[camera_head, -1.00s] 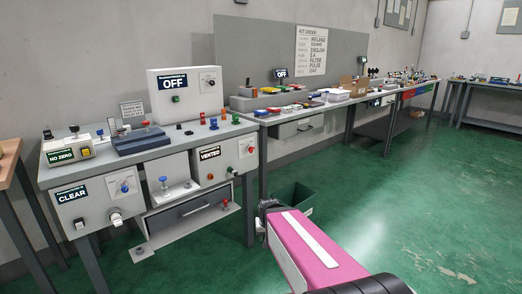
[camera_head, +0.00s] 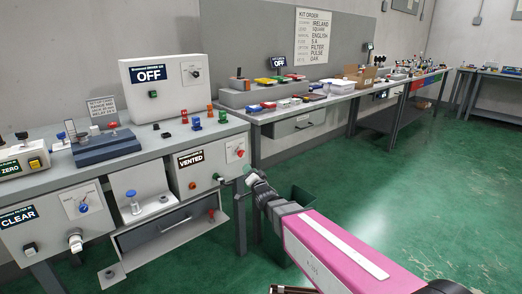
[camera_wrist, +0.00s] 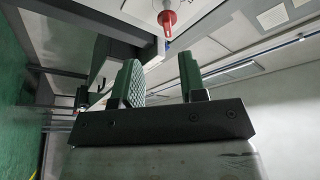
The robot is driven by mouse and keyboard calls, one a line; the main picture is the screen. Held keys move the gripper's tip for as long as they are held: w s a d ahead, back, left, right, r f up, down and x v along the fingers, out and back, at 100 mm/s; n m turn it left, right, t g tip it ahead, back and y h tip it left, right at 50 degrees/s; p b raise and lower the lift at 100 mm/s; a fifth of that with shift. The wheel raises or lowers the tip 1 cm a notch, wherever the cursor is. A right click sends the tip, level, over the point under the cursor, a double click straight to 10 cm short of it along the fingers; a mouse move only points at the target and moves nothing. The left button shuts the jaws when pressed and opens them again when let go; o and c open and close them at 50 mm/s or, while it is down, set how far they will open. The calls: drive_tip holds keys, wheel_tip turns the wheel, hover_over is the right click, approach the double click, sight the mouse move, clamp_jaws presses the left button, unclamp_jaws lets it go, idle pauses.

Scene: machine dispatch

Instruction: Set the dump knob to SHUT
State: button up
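A grey panel (camera_head: 190,178) under the bench's right end has a display reading VENTED (camera_head: 191,158). A red knob (camera_head: 240,153) sits at its right side; I take it for the dump knob, but its lettering is too small to read. In the wrist view a red knob on a white round base (camera_wrist: 167,20) shows beyond the fingers, apart from them. My gripper (camera_wrist: 160,70) has two green pads with a clear gap and nothing between them. In the head view my gripper (camera_head: 248,176) is just right of and below the red knob, in front of the panel's right edge.
A CLEAR panel (camera_head: 50,222) with knobs is at the left, with a blue-topped plunger (camera_head: 133,201) between. A grey drawer (camera_head: 160,226) sits below. An OFF box (camera_head: 165,86) stands on the bench.

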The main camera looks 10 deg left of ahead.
sight(242, 155)
drive_tip(key=shift+y, duration=0.3)
drive_tip(key=x, duration=0.7)
drive_tip(key=r+x, duration=0.1)
drive_tip(key=x, duration=0.3)
drive_tip(key=shift+w+d, duration=0.1)
drive_tip(key=c, duration=0.6)
